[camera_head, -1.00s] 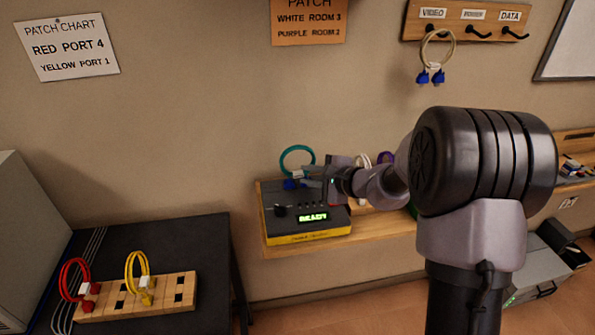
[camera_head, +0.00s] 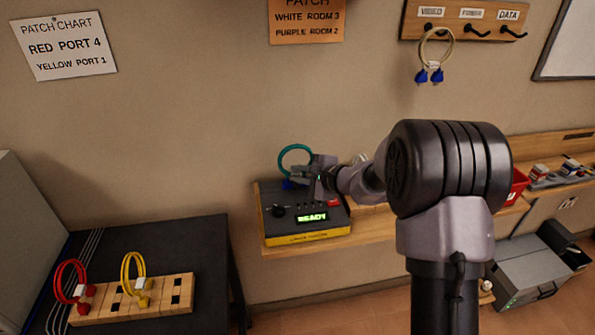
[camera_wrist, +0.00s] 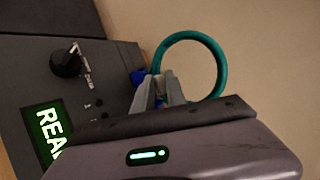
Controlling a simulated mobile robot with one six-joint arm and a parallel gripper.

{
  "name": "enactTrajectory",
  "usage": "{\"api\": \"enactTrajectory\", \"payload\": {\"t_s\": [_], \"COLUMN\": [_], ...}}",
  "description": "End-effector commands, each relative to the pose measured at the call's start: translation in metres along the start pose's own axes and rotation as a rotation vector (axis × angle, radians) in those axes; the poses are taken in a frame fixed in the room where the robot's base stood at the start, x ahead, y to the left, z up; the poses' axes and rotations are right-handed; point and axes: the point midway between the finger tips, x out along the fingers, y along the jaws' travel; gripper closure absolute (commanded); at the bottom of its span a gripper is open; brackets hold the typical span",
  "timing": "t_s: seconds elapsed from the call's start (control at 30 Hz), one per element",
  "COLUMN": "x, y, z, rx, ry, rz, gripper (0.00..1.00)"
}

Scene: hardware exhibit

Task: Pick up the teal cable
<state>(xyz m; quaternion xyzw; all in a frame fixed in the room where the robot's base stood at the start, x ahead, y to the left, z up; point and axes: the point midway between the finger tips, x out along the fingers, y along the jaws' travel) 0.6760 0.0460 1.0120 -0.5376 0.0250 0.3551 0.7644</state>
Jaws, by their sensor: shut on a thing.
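The teal cable (camera_head: 295,158) is a coiled loop with blue connectors (camera_head: 292,184), standing at the back of the dark tester box (camera_head: 262,222) on the wooden shelf. In the wrist view the teal loop (camera_wrist: 222,62) rises beyond my fingers, and a blue connector (camera_wrist: 138,77) shows just left of them. My gripper (camera_head: 304,174) is at the base of the loop. In the wrist view my gripper (camera_wrist: 163,88) is shut on the cable where the loop closes. The fingers hide part of the cable. I cannot tell whether the connectors touch the box.
The box has a knob (camera_wrist: 66,62) and a lit READY display (camera_head: 313,217). A red cable (camera_head: 72,279) and a yellow cable (camera_head: 133,270) stand in a wooden block at left. A cream cable (camera_head: 435,48) hangs on a hook rail. A red bin (camera_head: 517,187) is at right.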

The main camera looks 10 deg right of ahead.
Motion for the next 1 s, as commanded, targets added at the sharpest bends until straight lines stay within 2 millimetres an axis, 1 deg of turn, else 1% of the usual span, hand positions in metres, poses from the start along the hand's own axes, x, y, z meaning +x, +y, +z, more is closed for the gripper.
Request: {"api": "enactTrajectory", "payload": {"t_s": [0.07,0.3,0.33,0.47,0.8,0.9,1.0], "x": [-0.002,-0.016,-0.019,-0.040,-0.120,-0.135,-0.143], "y": [-0.002,-0.030,-0.030,-0.013,0.033,0.043,0.048], "z": [0.001,0.016,0.017,0.025,0.056,0.062,0.065], "rx": [0.000,-0.001,0.000,0.003,0.002,0.001,0.001], "ry": [0.001,0.000,0.000,0.001,0.002,0.001,0.001], "rz": [0.003,0.000,0.001,0.001,0.000,0.000,0.000], "gripper": [1.00,1.00,1.00,1.00,1.00,1.00,1.00]}}
